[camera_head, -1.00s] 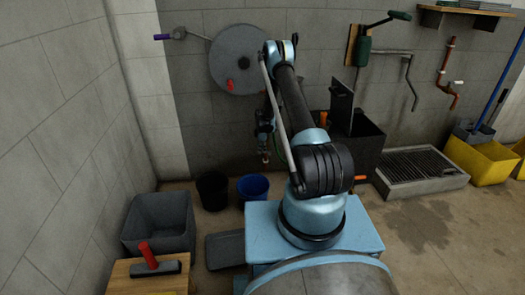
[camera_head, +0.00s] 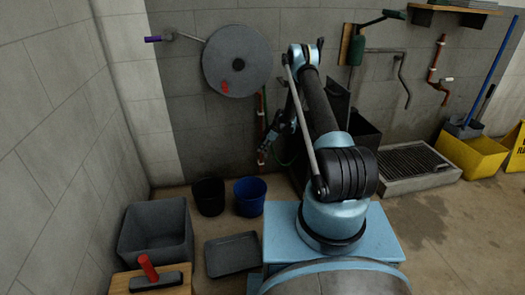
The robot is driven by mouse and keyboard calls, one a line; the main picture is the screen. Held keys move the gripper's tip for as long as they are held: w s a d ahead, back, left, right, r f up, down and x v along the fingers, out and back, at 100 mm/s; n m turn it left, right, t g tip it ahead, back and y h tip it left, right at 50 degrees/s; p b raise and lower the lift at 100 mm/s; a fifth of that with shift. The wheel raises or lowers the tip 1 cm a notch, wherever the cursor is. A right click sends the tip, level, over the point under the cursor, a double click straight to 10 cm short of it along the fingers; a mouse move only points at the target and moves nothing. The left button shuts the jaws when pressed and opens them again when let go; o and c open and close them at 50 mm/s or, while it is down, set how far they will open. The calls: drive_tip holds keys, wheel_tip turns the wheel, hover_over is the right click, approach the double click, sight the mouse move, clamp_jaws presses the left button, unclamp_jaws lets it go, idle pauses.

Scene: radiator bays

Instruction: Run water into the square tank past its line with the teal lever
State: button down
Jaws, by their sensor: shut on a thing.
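My gripper (camera_head: 268,145) is low at the back wall, beside a red pipe (camera_head: 262,105) that runs down the wall. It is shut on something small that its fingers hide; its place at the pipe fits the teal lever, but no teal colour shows. A dark square tank (camera_head: 366,132) stands against the wall behind my arm. My arm hides much of it, and its line and any water inside do not show.
A black bucket (camera_head: 208,197) and a blue bucket (camera_head: 250,196) stand on the floor below my gripper. A grey tub (camera_head: 157,230), a flat tray (camera_head: 232,253) and a wooden stand (camera_head: 125,284) are at left. A floor grate (camera_head: 412,165) and yellow bucket (camera_head: 475,157) are at right.

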drive_tip(key=shift+w+d+y, duration=0.1)
drive_tip(key=shift+d+y, duration=0.2)
drive_tip(key=shift+d, duration=0.1)
drive_tip(key=c, duration=1.4)
unclamp_jaws()
drive_tip(key=v, duration=1.2)
drive_tip(key=shift+f, duration=0.1)
